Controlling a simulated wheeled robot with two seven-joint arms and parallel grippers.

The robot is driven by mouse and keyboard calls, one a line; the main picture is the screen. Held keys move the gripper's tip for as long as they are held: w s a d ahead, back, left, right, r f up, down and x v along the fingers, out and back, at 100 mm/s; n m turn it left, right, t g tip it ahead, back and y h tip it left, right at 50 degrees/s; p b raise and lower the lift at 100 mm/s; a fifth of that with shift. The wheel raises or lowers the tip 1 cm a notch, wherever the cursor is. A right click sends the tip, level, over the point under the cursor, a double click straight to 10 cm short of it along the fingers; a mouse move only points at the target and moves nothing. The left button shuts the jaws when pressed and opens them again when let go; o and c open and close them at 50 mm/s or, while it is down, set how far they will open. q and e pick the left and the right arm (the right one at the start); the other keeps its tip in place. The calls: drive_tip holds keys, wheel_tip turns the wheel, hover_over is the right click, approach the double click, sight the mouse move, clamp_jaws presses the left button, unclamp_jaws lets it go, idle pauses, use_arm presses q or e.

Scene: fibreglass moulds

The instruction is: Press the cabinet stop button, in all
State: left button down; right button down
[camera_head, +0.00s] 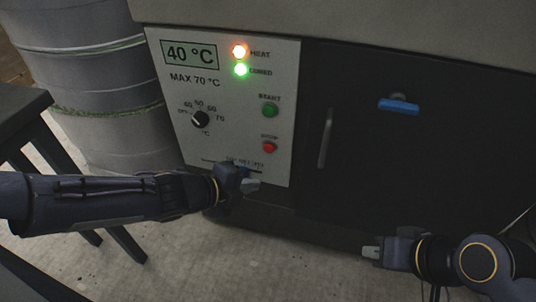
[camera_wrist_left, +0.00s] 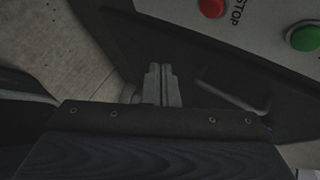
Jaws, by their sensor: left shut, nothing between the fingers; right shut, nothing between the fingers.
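The red stop button (camera_head: 269,147) is on the cabinet's light control panel (camera_head: 225,110), below the green start button (camera_head: 270,110). The stop button also shows at the top of the left wrist view (camera_wrist_left: 212,7), beside its STOP label. My left gripper (camera_head: 252,184) is shut and empty in front of the panel's lower edge, below and a little left of the stop button in the head view. Its closed fingers show in the left wrist view (camera_wrist_left: 162,84), apart from the button. My right gripper (camera_head: 371,252) is shut and empty, low in front of the dark cabinet door.
The panel has a display (camera_head: 190,54) reading 40 °C, lit orange and green lamps (camera_head: 240,69), and a dial (camera_head: 200,119). A grey drum (camera_head: 95,80) and dark stool stand left.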

use_arm(q)
drive_tip(key=p, duration=0.2)
approach(272, 153)
drive_tip(key=d+f, duration=0.3)
drive_tip(key=shift+w+d+f, duration=0.1)
drive_tip(key=shift+w+d, duration=0.05)
drive_tip(key=shift+w, duration=0.3)
drive_tip(key=shift+w+d+f, duration=0.1)
drive_tip(key=shift+w+d, duration=0.05)
drive_tip(key=shift+w, duration=0.25)
drive_tip(key=shift+w+p, duration=0.1)
drive_tip(key=shift+p, duration=0.2)
idle(1.2)
drive_tip(key=shift+w+d, duration=0.1)
drive_tip(key=shift+w, duration=0.2)
drive_tip(key=shift+w+d+p, duration=0.15)
drive_tip(key=shift+w+p, duration=0.2)
idle(0.6)
idle(0.4)
drive_tip(key=shift+s+a+b, duration=0.25)
drive_tip(key=shift+s+b, duration=0.15)
drive_tip(key=shift+s, duration=0.4)
